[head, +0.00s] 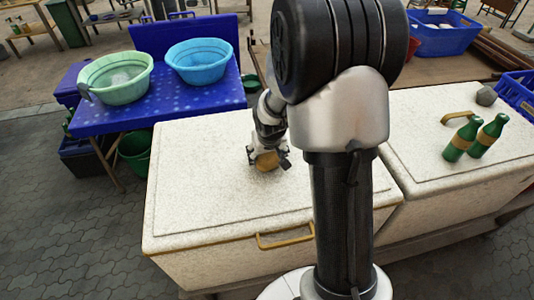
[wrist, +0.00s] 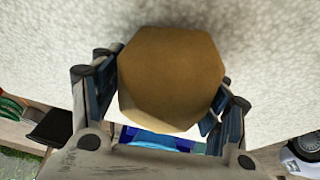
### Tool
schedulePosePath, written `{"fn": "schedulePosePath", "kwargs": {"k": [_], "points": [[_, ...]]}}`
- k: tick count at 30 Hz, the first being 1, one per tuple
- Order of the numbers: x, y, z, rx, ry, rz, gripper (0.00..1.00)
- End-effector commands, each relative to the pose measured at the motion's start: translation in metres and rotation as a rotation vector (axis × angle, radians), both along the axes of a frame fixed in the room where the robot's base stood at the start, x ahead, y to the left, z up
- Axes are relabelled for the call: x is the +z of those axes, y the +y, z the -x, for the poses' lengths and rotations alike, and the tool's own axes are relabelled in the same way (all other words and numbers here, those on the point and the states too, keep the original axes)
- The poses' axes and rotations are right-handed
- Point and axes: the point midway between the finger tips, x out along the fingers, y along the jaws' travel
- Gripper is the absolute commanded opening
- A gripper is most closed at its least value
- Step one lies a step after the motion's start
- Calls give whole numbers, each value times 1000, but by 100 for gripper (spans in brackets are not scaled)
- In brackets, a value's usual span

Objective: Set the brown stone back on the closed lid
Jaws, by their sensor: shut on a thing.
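The brown stone (wrist: 170,75) is between the two fingers of my gripper (wrist: 165,95) in the wrist view, with a finger against each side. In the head view the brown stone (head: 266,161) shows small under my gripper (head: 268,158). My gripper is shut on it over the closed white speckled lid (head: 200,190) of the left chest, near the lid's back right part. The stone is at or just above the lid; I cannot tell whether it touches. The lid's brass handle (head: 285,238) is on its front edge. My arm hides the right part of the lid.
A second white chest (head: 420,150) on the right bears two green bottles (head: 470,137) and a grey stone (head: 486,95). A blue table (head: 190,115) behind left holds a green basin (head: 115,77) and a blue basin (head: 200,61). The left lid's left half is clear.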

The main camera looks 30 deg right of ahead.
Motion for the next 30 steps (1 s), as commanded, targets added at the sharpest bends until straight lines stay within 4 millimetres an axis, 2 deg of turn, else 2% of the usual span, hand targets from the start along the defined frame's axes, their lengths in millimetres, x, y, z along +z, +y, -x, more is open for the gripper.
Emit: {"fn": "schedulePosePath", "kwargs": {"k": [14, 15, 25, 30], "points": [[-7, 0, -2, 0, -6, 1, 5], [-7, 0, -2, 0, -6, 1, 70], [-7, 0, -1, 0, -2, 0, 91], [-8, 0, 0, 0, -1, 0, 91]]}}
